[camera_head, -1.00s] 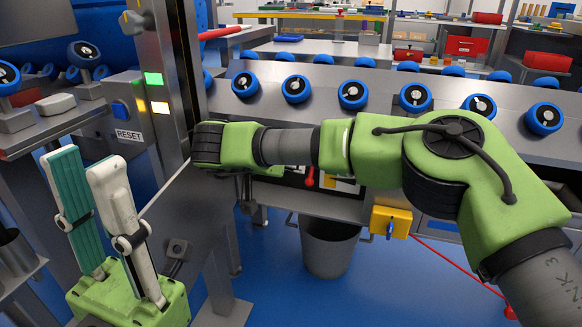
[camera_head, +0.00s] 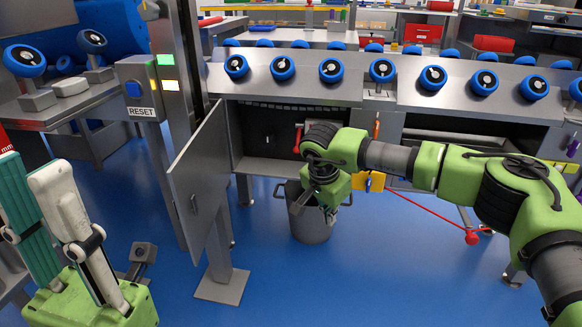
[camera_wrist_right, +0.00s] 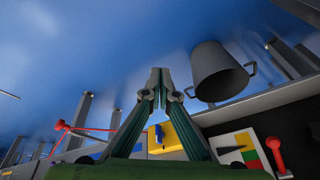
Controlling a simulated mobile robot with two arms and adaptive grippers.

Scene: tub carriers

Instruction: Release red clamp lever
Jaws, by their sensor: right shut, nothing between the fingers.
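A small red lever (camera_head: 297,138) shows inside the open cabinet, just left of my right wrist. A red lever also shows at lower right in the right wrist view (camera_wrist_right: 276,152), beside a coloured panel. My right gripper (camera_head: 328,210) points down in front of the grey bucket, below and apart from the lever. Its fingertips meet with nothing between them in the right wrist view (camera_wrist_right: 160,72). My arm hides part of the cabinet front. My left gripper (camera_head: 28,172) points up at the lower left, its fingers apart and empty.
The cabinet door (camera_head: 200,180) stands open on the left. The grey bucket (camera_head: 312,225) stands below the cabinet. A yellow box (camera_head: 374,182) has a red cord running to a red ball (camera_head: 472,238). An orange handle (camera_head: 377,125) is to the right. Blue floor in front is clear.

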